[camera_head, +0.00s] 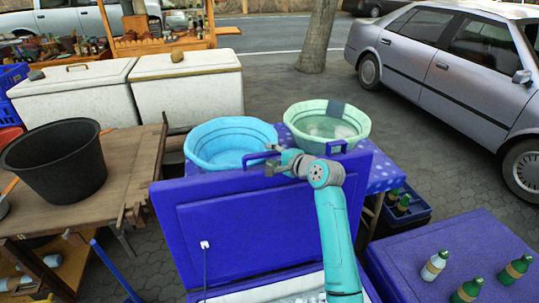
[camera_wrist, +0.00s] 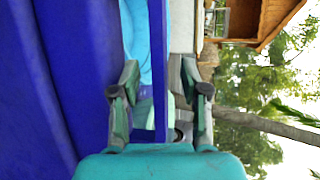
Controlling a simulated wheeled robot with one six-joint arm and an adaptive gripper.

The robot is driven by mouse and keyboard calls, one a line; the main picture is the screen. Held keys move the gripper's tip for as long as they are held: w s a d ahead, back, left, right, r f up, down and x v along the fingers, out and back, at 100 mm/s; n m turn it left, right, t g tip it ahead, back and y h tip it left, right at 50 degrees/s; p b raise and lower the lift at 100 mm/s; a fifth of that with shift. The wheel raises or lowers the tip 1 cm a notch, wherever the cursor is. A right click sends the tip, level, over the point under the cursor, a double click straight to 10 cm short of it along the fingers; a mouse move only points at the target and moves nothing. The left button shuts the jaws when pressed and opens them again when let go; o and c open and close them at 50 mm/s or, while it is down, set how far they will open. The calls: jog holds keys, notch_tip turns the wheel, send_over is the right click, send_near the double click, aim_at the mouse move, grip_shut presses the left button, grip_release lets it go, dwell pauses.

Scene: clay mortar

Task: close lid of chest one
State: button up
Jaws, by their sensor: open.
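The open chest has a blue lid (camera_head: 250,225) standing raised, its panelled inner side towards me. The white inner rim of the chest (camera_head: 270,292) shows at the bottom of the head view, with pale contents partly hidden by my arm. My gripper (camera_head: 274,164) is at the left handle. In the wrist view my gripper (camera_wrist: 160,85) is open, and a thin blue bar (camera_wrist: 158,60) shows between its fingers. I cannot tell whether they touch it.
A closed blue chest (camera_head: 420,245) with several bottles on top is at the right. A light blue basin (camera_head: 230,145) and a pale green basin (camera_head: 326,125) stand behind the lid. A wooden table (camera_head: 130,180) with a black tub (camera_head: 55,160) is at the left.

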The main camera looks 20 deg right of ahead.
jog(key=shift+w+a+f, duration=0.2)
jog(key=shift+w+a, duration=0.05)
jog(key=shift+w, duration=0.4)
grip_shut()
jog(key=shift+s, duration=0.15)
